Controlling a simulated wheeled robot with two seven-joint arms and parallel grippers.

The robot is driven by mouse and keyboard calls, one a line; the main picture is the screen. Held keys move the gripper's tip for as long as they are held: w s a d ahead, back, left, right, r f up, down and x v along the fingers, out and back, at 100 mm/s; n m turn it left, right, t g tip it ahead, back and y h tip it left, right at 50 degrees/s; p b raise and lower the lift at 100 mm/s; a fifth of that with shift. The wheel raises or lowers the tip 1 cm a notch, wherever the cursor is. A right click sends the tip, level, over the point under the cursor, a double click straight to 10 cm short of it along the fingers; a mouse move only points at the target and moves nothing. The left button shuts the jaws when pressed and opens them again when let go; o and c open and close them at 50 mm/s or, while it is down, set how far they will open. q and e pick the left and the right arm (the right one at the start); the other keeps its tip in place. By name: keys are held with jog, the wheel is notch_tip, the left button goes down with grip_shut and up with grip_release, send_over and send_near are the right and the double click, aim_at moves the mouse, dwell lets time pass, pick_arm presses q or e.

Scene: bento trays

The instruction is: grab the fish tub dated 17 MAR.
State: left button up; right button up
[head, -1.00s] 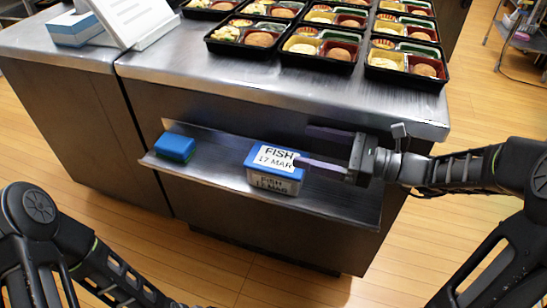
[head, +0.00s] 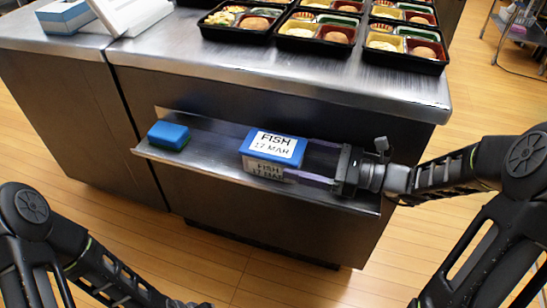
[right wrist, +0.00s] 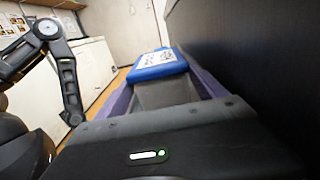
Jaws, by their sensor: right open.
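The fish tub (head: 272,155) has a blue lid and a white label reading FISH 17 MAR, repeated on its front side. It sits upright on the steel shelf (head: 215,165). My right gripper (head: 298,160) is open and level with the tub, coming from its right. In the right wrist view the tub (right wrist: 160,78) stands between the two purple fingers (right wrist: 162,90), at their far part. I cannot tell whether either finger touches it. Of my left arm only links show; its gripper is out of view.
A smaller blue block-like item (head: 169,135) lies on the shelf's left end, with bare shelf between it and the tub. The counter (head: 290,75) overhangs the shelf and carries several black bento trays (head: 400,65). A dark panel (right wrist: 235,50) runs close on the right in the wrist view.

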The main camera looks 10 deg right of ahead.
aim_at(276, 152)
jog(key=b+x, duration=0.1)
jog(key=x, duration=0.4)
jog(key=shift+w+a+b, duration=0.1)
jog(key=shift+a+b, duration=0.15)
jog(key=shift+b, duration=0.05)
jog(key=shift+w+a, duration=0.2)
jog(key=shift+a, duration=0.1)
jog(key=shift+c, duration=0.4)
jog(key=c, duration=1.3)
jog(key=shift+r, duration=0.1)
notch_tip(276, 152, up, 28)
jog(key=p, duration=0.9)
jog(key=shift+p, duration=0.35)
